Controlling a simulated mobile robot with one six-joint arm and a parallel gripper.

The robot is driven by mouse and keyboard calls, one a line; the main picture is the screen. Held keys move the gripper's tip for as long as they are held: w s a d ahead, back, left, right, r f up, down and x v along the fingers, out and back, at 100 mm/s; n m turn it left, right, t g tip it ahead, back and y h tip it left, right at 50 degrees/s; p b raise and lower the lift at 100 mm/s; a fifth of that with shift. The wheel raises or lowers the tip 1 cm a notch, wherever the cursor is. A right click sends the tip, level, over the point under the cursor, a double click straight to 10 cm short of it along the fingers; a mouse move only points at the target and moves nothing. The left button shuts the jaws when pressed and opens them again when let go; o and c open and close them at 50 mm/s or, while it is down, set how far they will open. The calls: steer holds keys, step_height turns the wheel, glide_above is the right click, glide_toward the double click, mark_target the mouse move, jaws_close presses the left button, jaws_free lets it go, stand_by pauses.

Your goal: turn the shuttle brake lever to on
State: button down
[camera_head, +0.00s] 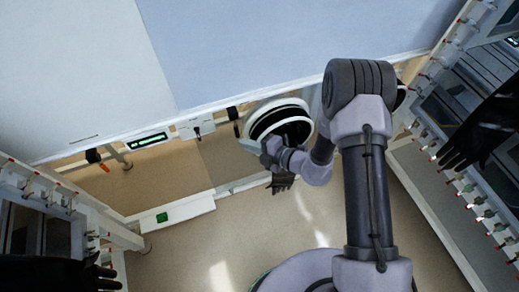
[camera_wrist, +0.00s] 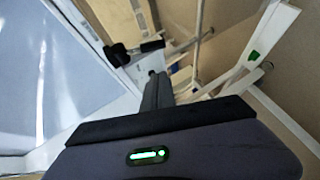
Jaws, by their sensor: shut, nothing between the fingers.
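No label reading shuttle brake is legible, so I cannot tell for certain which part is the lever. In the head view, a small white box with a dark lever-like part (camera_head: 196,130) sits on the bench's front edge. A black handle (camera_head: 233,114) stands just right of it. My gripper (camera_head: 248,146) is below and right of these, beside the round white-rimmed port. In the wrist view, my gripper's dark fingers (camera_wrist: 156,82) are together and empty. A black block-shaped handle (camera_wrist: 117,54) lies ahead and left of the fingertips, apart from them.
A green-lit display (camera_head: 147,140) and a black-and-orange knob (camera_head: 93,155) are farther left on the edge. A white rail with a green switch (camera_head: 162,217) is lower down. The round port (camera_head: 280,120) has a black glove hanging below. Racks flank both sides; the floor between is open.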

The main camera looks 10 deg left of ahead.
mark_target(239, 137)
steer(key=shift+w+a+f+b, duration=0.3)
steer(key=shift+w+a, duration=0.1)
steer(key=shift+w, duration=0.3)
steer(key=shift+w+a+f+b, duration=0.25)
steer(key=shift+w+a+f, duration=0.15)
steer(key=shift+w, duration=0.25)
steer(key=shift+w+a+f+b, duration=0.25)
steer(key=shift+w+a, duration=0.15)
steer(key=shift+w, duration=0.3)
steer(key=shift+w+a+f+y+b, duration=0.2)
steer(key=shift+w+f+b, duration=0.1)
steer(key=shift+f+b, duration=0.25)
steer(key=shift+w+a+f+y+b, duration=0.2)
steer(key=shift+w+f+b, duration=0.1)
steer(key=shift+f, duration=0.4)
steer(key=shift+w+a+r+n+t, duration=0.2)
steer(key=shift+w+n+t, duration=0.1)
steer(key=shift+w, duration=0.1)
